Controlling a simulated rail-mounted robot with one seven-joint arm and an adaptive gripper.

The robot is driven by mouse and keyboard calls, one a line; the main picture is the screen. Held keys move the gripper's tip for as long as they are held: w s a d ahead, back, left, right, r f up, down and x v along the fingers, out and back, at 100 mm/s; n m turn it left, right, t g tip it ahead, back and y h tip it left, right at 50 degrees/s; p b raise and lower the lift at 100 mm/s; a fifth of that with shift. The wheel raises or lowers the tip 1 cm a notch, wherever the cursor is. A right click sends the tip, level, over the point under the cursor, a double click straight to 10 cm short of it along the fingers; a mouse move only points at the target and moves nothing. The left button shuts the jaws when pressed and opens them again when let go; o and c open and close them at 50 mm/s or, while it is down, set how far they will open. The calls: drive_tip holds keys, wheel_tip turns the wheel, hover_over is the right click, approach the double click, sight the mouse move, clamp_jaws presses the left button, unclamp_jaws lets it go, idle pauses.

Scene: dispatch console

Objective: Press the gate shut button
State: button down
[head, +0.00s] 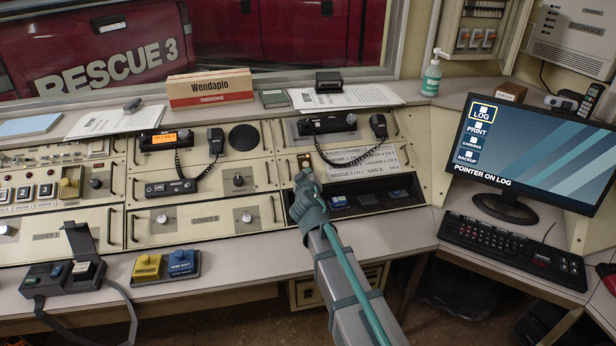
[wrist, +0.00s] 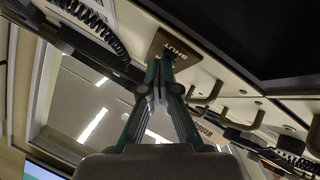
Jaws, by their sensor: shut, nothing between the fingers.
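My gripper (head: 304,172) is in front of the console's right-hand panel, its fingers closed together with nothing between them. In the head view a small brown plate with a pale button (head: 304,160) sits just above the fingertips. In the wrist view the closed fingertips (wrist: 160,88) are at a brown plate (wrist: 172,50) lettered "SHUT". The fingers cover part of this plate, and its button is not clear there. I cannot tell whether the fingertips touch the button.
A radio handset (head: 379,127) with a coiled cord hangs right of the plate. A dark recessed panel (head: 371,198) lies below right. Yellow (head: 147,267) and blue (head: 182,263) button boxes stand on the desk at left. A monitor (head: 535,150) and keyboard (head: 515,248) are at right.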

drive_tip(key=shift+r, duration=0.1)
drive_tip(key=shift+s+d+r, duration=0.15)
drive_tip(key=shift+s+r, duration=0.25)
drive_tip(key=shift+r, duration=0.2)
drive_tip(key=shift+r+p, duration=0.1)
drive_tip(key=shift+p, duration=0.25)
drive_tip(key=s+r, duration=0.1)
drive_tip(key=r+p, duration=0.1)
drive_tip(key=s+r+p, duration=0.1)
drive_tip(key=r, duration=0.1)
drive_tip(key=shift+s+d, duration=0.3)
drive_tip(key=shift+d, duration=0.1)
idle(0.6)
wheel_tip(320, 180, up, 8)
drive_tip(key=p, duration=0.5)
idle(0.4)
